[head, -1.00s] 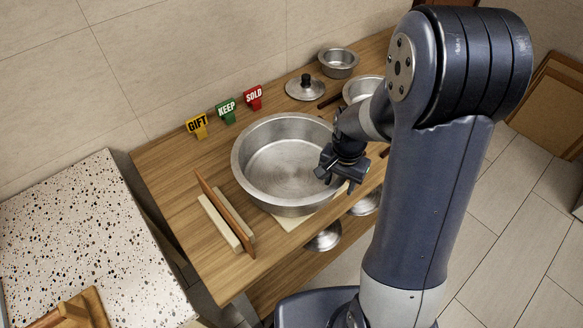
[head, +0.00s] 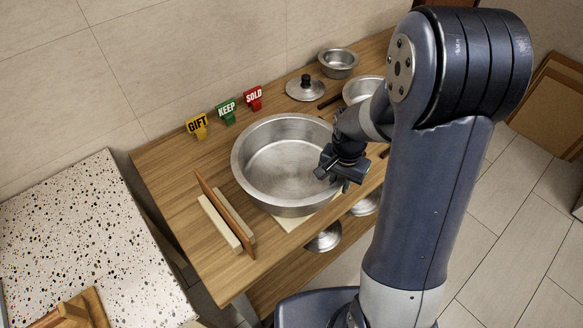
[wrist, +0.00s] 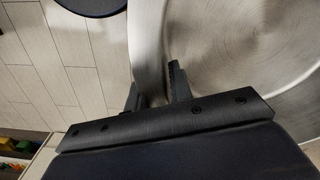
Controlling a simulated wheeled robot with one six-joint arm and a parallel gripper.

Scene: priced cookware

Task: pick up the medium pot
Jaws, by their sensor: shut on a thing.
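A wide, round steel pot (head: 262,195) stands on the wooden counter, the largest of the vessels in the head view. I cannot tell from its size that it is the medium one. My gripper (head: 331,178) is at its right front rim. In the wrist view my gripper (wrist: 157,88) is shut on the wall of the wide pot (wrist: 148,45), with one finger outside and one inside. The pot's bare inner floor (wrist: 255,45) shows at the right. A small steel pot (head: 338,62) and a steel pan (head: 360,90), partly hidden by my arm, stand farther back.
A lid (head: 305,90) lies behind the pot. GIFT (head: 197,126), KEEP (head: 226,111) and SOLD (head: 252,98) signs stand along the wall side. An upright wooden rack (head: 225,218) is close at the pot's left. Lids (head: 324,237) show on a lower shelf.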

